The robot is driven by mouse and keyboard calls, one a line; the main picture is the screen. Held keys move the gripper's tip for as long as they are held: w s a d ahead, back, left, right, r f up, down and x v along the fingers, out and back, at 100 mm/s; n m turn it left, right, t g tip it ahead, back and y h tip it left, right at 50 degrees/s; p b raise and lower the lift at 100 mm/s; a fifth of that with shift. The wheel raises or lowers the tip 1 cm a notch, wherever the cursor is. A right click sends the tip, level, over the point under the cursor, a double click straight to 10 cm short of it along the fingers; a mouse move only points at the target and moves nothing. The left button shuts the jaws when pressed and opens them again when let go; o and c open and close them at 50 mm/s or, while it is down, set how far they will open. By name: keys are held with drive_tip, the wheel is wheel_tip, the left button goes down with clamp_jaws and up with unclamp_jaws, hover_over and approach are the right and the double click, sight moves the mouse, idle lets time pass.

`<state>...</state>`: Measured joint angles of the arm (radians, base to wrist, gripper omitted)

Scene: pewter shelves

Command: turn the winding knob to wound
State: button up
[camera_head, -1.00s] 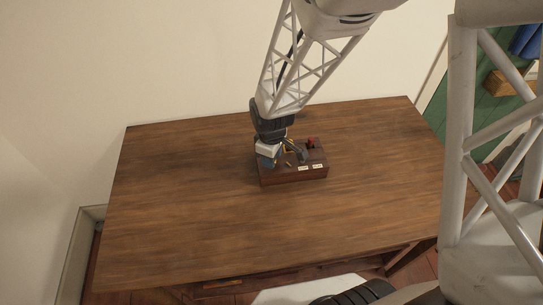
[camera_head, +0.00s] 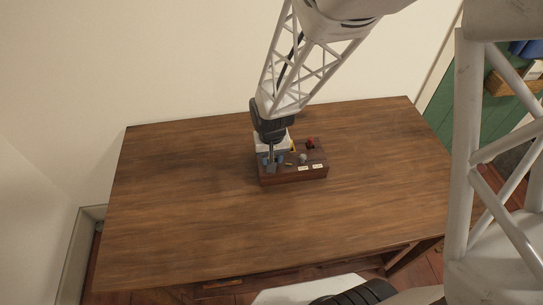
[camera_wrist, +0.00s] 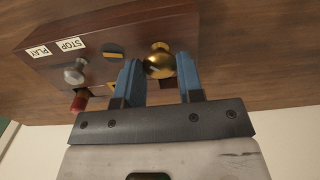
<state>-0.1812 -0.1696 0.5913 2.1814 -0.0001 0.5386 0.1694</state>
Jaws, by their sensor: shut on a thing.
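A brown wooden box (camera_head: 300,177) sits on the table; it also shows in the wrist view (camera_wrist: 112,28). A round brass knob (camera_wrist: 159,60) on its top lies between the blue fingertips of my gripper (camera_wrist: 159,74). My gripper is shut on this knob, one finger on each side. In the head view my gripper (camera_head: 274,162) comes down over the left part of the box and hides the brass knob. A dark oval plate (camera_wrist: 113,52) with a yellow mark lies beside the knob. I cannot read a wound label.
A silver knob (camera_wrist: 75,72) stands near PLAY (camera_wrist: 39,51) and STOP (camera_wrist: 71,44) labels. A red knob (camera_head: 311,143) is at the back right of the box. A yellow piece (camera_wrist: 112,85) is close to one finger. The wooden table (camera_head: 180,200) around is clear.

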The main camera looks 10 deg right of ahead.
drive_tip(key=m, duration=0.4)
drive_tip(key=shift+m, duration=0.3)
drive_tip(key=m, duration=0.4)
drive_tip(key=shift+m, duration=0.4)
drive_tip(key=o, duration=0.9)
drive_tip(key=shift+r, duration=0.15)
drive_tip(key=shift+r, duration=3.8)
